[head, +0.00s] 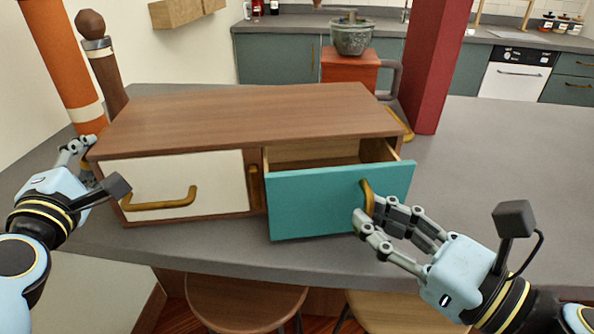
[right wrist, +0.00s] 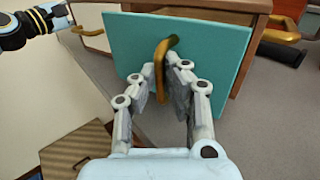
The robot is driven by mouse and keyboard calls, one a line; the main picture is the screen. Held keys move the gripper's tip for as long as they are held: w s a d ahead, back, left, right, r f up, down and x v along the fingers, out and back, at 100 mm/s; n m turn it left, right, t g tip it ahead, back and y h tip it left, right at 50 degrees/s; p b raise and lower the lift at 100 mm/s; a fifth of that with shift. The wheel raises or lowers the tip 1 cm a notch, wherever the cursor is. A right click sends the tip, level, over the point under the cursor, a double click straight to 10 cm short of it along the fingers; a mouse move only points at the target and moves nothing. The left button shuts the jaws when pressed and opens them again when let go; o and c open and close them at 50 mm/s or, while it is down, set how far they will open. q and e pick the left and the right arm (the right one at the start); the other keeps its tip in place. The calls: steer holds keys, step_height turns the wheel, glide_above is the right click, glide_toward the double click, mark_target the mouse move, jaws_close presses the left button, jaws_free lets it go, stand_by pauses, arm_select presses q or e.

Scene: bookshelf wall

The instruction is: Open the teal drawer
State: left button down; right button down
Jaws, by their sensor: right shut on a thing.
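The teal drawer (head: 318,206) is in the right half of a brown wooden cabinet (head: 240,110) on a grey counter. It is pulled partly out, and its bare wooden inside shows behind the front. The teal front also fills the upper middle of the right wrist view (right wrist: 205,45). My right gripper (head: 362,212) is shut on the drawer's brass handle (head: 367,196), with a finger on each side of it in the right wrist view. My left gripper (head: 85,146) is at the cabinet's left side, its fingertips partly unclear against the cabinet and posts.
A white front (head: 170,178) with a brass handle (head: 165,200) fills the cabinet's left half and is closed. An orange post (head: 62,62) and a dark red post (head: 430,70) flank the cabinet. Stools (head: 243,300) stand below the counter edge. The counter at right is clear.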

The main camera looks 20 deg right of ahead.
steer(key=shift+s+a, duration=0.2)
steer(key=shift+s, duration=1.05)
steer(key=shift+s+a, duration=0.15)
steer(key=shift+s, duration=1.1)
steer(key=c, duration=1.3)
jaws_free()
steer(key=shift+s, duration=0.1)
steer(key=v, duration=1.2)
steer(key=shift+d, duration=0.1)
